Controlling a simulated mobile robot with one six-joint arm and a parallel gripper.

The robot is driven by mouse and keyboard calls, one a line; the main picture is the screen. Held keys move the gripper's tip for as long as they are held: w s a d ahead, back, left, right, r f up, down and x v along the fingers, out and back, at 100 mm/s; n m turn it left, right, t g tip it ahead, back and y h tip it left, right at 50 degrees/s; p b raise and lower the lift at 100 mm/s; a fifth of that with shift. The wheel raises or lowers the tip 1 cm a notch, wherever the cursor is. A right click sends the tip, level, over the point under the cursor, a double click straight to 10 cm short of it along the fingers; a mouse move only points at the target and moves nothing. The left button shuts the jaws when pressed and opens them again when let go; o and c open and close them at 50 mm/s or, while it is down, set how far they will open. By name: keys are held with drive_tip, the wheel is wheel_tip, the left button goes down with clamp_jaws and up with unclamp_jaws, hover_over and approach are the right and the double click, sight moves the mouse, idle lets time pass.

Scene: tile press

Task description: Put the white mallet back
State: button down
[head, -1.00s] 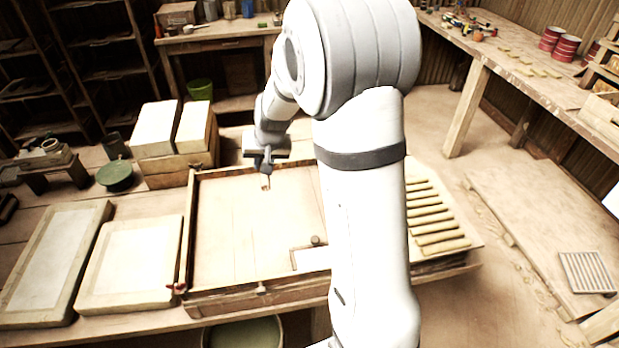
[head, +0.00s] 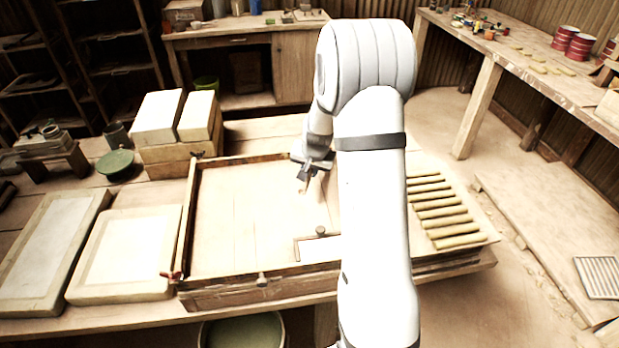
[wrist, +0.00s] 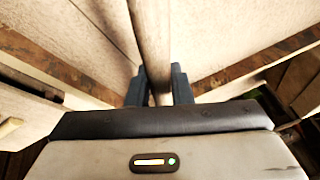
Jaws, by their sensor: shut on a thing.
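My gripper (head: 303,182) is above the wide wooden tray (head: 222,290), in its far right part. The wrist view shows its two dark fingers (wrist: 159,88) shut on a round, pale wooden handle (wrist: 150,35). The handle runs up out of the top of that view. I take it for the white mallet's handle; the mallet's head is not seen in either view. In the head view only a tiny tip shows below the fingers, too small to make out.
Several clay rolls (head: 443,212) lie right of my arm. White slabs (head: 125,258) lie left of the tray. Stacked white blocks (head: 158,118) and a green round (head: 115,163) stand behind.

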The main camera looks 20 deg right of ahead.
sight(310, 187)
wheel_tip(310, 187, down, 4)
drive_tip(key=shift+r, duration=0.25)
drive_tip(key=c, duration=1.8)
unclamp_jaws()
drive_tip(key=shift+f, duration=0.15)
drive_tip(key=o, duration=0.5)
